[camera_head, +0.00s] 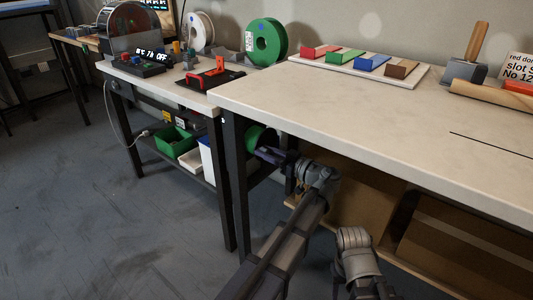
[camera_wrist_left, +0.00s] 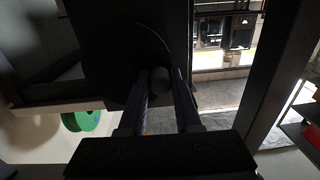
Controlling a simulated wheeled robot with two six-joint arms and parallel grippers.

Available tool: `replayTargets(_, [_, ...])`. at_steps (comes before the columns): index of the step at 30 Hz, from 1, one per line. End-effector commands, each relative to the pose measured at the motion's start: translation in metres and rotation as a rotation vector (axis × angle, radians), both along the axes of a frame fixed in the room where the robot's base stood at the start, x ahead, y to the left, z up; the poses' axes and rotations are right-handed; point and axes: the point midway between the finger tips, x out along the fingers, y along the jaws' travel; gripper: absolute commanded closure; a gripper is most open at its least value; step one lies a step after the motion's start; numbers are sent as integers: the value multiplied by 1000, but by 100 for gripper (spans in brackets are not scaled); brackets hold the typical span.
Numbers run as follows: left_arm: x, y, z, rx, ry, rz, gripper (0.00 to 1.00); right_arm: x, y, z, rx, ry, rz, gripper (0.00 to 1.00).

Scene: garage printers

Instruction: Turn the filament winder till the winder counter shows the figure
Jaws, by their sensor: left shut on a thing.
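My left gripper (camera_head: 268,154) reaches under the table's near edge, beside the black legs. In the left wrist view my left gripper (camera_wrist_left: 161,84) is shut on a small dark round knob (camera_wrist_left: 160,78). The knob stands in front of a dark plate with a rounded disc (camera_wrist_left: 118,48), which seems to be part of the winder. In the head view a green round part (camera_head: 257,138) shows just behind the gripper; the rest of the winder is hidden. No counter can be made out for certain. My right gripper is not in view.
The near tabletop (camera_head: 330,98) carries a board with coloured blocks (camera_head: 360,62), a mallet (camera_head: 470,62) and a partly cropped sign (camera_head: 517,68). A green spool (camera_head: 266,42) and a device with a blurred display (camera_head: 150,54) stand further left. The floor at left is clear.

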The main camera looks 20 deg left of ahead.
Motion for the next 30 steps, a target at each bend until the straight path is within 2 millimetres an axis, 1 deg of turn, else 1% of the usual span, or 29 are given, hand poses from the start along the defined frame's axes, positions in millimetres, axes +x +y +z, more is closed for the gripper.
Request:
replayTargets(6, [1,-1,6,40,110,1,100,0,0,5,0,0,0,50])
replayTargets(12, [2,-1,8,62,168,0,100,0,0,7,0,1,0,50])
replayTargets(28, [2,-1,8,70,190,1,100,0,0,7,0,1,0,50])
replayTargets(29, [2,-1,8,70,190,1,66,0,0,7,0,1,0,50])
replayTargets(30, [2,-1,8,70,190,1,61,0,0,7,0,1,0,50])
